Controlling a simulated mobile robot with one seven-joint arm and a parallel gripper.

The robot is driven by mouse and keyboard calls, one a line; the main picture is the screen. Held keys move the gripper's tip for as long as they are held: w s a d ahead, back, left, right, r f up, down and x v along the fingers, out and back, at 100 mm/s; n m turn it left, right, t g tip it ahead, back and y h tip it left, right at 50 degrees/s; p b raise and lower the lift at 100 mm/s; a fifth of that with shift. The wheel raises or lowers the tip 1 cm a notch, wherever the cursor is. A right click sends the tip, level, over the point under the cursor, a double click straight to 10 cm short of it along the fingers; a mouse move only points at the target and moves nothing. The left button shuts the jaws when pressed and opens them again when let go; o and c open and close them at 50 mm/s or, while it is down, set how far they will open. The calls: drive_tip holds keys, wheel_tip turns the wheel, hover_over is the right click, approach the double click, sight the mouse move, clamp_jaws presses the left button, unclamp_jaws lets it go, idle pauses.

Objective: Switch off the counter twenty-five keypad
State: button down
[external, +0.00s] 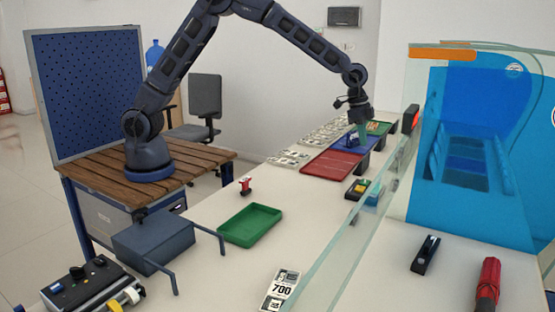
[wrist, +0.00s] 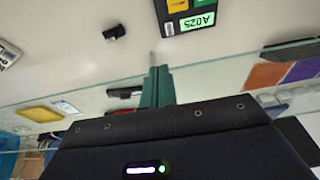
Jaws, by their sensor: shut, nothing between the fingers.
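In the wrist view a dark keypad (wrist: 187,14) sits at the top edge, partly cut off. Its bright green display reads A025, and coloured keys show beside it. I cannot tell surely which unit it is in the external view. My gripper's green fingers (wrist: 157,85) are shut with nothing between them, pointing toward the counter, with the keypad up and to the right of the tips and apart from them. In the external view my gripper (external: 360,133) hangs over the far part of the counter, above the coloured mats. The fingertips are small there.
A glass screen (external: 375,190) runs along the counter beside my gripper. Red (external: 330,164) and blue mats lie under it, with rows of cards (external: 290,160) to the left. A dark unit with yellow and blue parts (external: 357,190) and a green tray (external: 249,226) sit nearer.

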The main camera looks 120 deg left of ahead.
drive_tip(key=a+f, duration=0.1)
drive_tip(key=w+a+f, duration=0.1)
drive_tip(key=f, duration=0.1)
drive_tip(key=a+f, duration=0.1)
drive_tip(key=shift+w+a+f, duration=0.1)
drive_tip(key=shift+w+f, duration=0.1)
drive_tip(key=shift+w, duration=0.2)
drive_tip(key=x, duration=0.8)
drive_tip(key=s+x, duration=0.1)
drive_tip(key=x, duration=0.3)
drive_tip(key=shift+f, duration=0.45)
drive_tip(key=shift+s+f, duration=0.1)
drive_tip(key=shift+f, duration=0.45)
drive_tip(key=shift+f, duration=0.1)
drive_tip(key=shift+s+f, duration=0.3)
drive_tip(key=shift+f, duration=0.1)
drive_tip(key=shift+w, duration=0.15)
drive_tip(key=shift+w+r, duration=0.25)
drive_tip(key=shift+w, duration=0.35)
